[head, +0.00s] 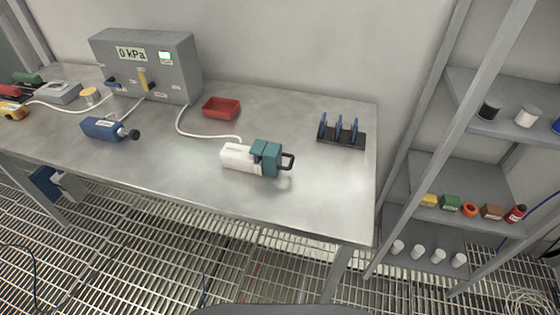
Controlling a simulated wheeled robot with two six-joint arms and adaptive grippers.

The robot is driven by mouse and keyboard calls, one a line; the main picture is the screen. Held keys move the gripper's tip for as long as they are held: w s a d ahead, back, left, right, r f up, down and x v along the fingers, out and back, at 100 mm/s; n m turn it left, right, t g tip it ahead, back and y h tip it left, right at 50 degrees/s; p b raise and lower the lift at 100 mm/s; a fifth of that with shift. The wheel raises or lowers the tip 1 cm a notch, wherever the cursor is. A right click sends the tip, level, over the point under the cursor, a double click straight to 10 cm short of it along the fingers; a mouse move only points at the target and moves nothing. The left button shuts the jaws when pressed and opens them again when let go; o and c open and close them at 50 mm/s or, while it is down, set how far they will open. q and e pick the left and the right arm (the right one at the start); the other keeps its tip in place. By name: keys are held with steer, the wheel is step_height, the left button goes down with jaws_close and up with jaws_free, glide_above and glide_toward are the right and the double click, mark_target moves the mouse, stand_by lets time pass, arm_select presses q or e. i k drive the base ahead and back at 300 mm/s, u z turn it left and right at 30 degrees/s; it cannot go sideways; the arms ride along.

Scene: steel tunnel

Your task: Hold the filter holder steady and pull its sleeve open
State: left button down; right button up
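The filter holder (236,157) lies on its side on the steel table. It has a white body at the left and a teal sleeve (268,157) at the right, with a dark loop handle (288,161) at the right end. A white hose runs from its left part back toward the grey box. I cannot tell how far the sleeve sits over the body. Neither of my grippers is in view, and nothing touches the holder.
A grey pressure box (150,65) reading 0 kPa stands at the back left. A red tray (221,108), a blue bottle (105,129) and a dark rack (341,138) are on the table (290,195). Its front right is clear. Metal shelves (480,170) stand right.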

mark_target(272, 153)
steer(key=k, duration=1.25)
steer(key=u, duration=0.6)
steer(key=i, duration=1.4)
steer(key=z, duration=0.75)
steer(key=i, duration=0.35)
steer(key=z, duration=0.35)
